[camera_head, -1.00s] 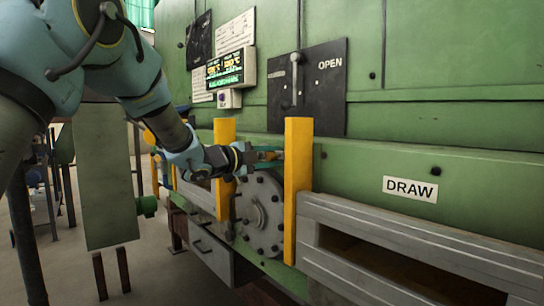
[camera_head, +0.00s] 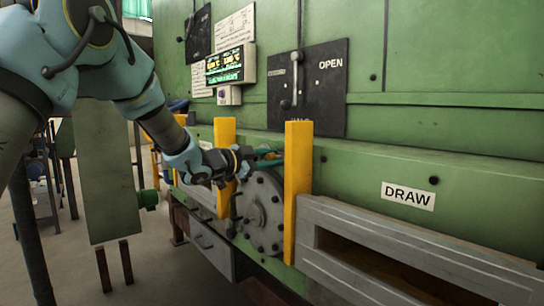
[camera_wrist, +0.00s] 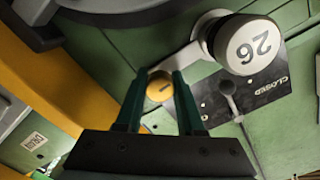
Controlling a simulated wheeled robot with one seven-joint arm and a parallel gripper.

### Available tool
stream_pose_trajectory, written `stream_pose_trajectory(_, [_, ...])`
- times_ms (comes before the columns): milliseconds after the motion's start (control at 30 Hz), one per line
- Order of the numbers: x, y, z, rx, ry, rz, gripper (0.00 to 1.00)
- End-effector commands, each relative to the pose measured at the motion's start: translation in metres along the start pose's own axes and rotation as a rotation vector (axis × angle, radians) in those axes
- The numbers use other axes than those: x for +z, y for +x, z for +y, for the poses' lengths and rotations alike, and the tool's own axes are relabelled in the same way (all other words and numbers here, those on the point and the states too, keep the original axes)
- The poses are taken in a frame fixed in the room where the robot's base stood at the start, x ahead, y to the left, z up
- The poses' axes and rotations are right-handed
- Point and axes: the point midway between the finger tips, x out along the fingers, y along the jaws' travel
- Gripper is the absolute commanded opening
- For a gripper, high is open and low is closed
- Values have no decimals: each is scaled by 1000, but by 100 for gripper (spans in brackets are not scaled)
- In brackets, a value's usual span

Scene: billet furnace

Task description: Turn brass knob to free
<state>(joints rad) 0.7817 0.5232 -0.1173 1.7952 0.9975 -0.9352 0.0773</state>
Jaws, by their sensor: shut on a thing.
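The brass knob (camera_wrist: 158,90), a small round yellow disc with a dark mark on its face, sits between my two green fingers in the wrist view. My gripper (camera_wrist: 160,82) is shut on it, one finger on each side. In the head view my gripper (camera_head: 268,157) reaches in between two yellow posts, just above a round grey bolted flange (camera_head: 264,217). The knob itself is hidden there by the gripper and the post.
The wrist view shows a white round cap marked 26 (camera_wrist: 252,45) close by, and a black CLOSED plate (camera_wrist: 265,94) with a small dark lever (camera_wrist: 229,92). Yellow posts (camera_head: 298,190) (camera_head: 225,134) flank my gripper. A DRAW label (camera_head: 408,195) is right.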

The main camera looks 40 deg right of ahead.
Motion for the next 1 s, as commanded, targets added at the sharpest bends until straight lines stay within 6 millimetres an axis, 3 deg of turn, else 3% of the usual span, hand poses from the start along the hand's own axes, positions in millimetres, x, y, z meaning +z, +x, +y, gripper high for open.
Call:
stream_pose_trajectory(500, [2, 0, 1, 2, -22, -2, 0])
stream_pose_trajectory(533, [2, 0, 1, 2, -22, -2, 38])
stream_pose_trajectory(800, [1, 0, 0, 1, -20, -1, 67])
stream_pose_trajectory(1000, [0, 0, 0, 1, -19, 0, 67])
